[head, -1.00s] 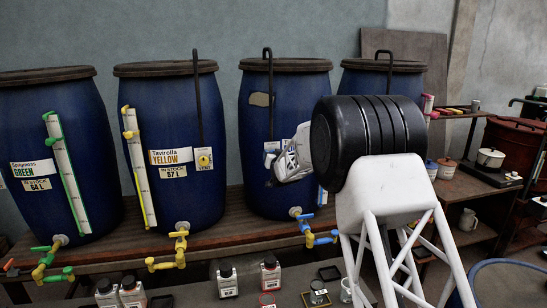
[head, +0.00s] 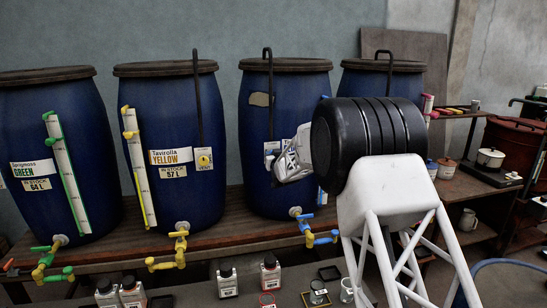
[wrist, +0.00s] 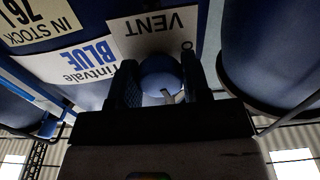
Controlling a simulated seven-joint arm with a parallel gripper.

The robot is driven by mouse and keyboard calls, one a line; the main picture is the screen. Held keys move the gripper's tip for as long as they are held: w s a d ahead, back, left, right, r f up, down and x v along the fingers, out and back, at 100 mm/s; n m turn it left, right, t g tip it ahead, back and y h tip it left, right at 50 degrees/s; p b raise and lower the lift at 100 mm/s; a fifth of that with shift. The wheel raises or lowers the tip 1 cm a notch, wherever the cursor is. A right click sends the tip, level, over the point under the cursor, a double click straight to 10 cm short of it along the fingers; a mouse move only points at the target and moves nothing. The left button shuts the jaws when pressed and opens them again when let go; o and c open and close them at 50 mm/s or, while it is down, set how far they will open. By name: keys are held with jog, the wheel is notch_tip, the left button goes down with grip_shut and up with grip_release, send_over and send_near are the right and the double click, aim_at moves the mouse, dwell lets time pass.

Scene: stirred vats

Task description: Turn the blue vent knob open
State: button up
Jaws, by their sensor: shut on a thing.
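The blue vent knob (wrist: 160,75) is round with a pale pointer mark, in the middle of the wrist view. In the head view, my gripper (head: 272,170) is at the front of the third vat (head: 270,100). The knob is hidden there behind my gripper and arm. The blue Tintvale label (wrist: 85,62) is next to the VENT label.
A yellow vat (head: 168,110) and a green vat (head: 48,130) stand to the left on a wooden bench. The third vat has a blue tap (head: 318,237) low down.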

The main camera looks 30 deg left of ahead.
jog(key=n, duration=0.4)
jog(key=shift+n, duration=0.3)
jog(key=n, duration=0.3)
jog(key=shift+n, duration=0.3)
jog(key=n, duration=0.7)
jog(key=shift+r, duration=0.1)
jog(key=o, duration=0.9)
jog(key=shift+s+d, duration=0.1)
jog(key=shift+d, duration=0.1)
jog(key=shift+v, duration=3.7)
